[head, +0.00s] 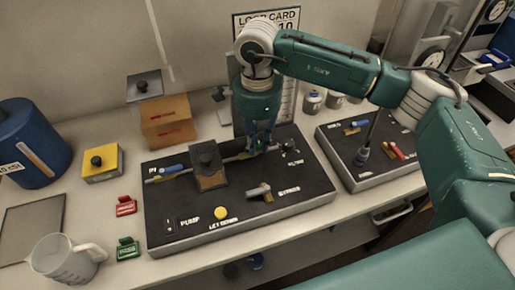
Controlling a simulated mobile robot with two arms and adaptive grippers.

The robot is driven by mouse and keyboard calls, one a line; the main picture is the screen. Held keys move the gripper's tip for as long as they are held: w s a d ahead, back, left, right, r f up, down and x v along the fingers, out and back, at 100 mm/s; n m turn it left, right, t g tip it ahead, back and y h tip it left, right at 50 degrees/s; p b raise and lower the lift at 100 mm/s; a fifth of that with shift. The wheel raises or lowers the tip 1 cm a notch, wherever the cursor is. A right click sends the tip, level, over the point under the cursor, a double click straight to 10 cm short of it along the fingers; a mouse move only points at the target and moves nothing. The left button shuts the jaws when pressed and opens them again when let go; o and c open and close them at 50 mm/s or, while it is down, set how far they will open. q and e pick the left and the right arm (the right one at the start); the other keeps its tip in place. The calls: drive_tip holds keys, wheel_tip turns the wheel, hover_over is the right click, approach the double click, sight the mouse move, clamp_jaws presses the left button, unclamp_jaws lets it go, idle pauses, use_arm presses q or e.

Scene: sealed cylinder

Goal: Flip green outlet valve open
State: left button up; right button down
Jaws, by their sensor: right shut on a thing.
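A black-topped panel (290,210) lies on the bench with a pipe, a blue-handled valve (172,168) at its left and a dark block-shaped cylinder unit (209,167) in the middle. My right gripper (262,147) points down at the pipe's right end, right of the cylinder unit. It is shut on the green outlet valve there. The fingers hide most of that valve, so I cannot tell its handle angle. My left gripper is not in view.
The panel also has a bypass valve (260,191), a yellow button (221,213) and a pump switch (170,225). A second panel (360,181) stands right. Red (125,206) and green (127,249) tags, a yellow box (102,163) and a jug (66,259) stand left.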

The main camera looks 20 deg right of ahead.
sight(257, 147)
drive_tip(key=shift+w+r, duration=0.1)
drive_tip(key=c, duration=1.6)
unclamp_jaws()
drive_tip(key=shift+o, duration=0.2)
wheel_tip(257, 147, up, 12)
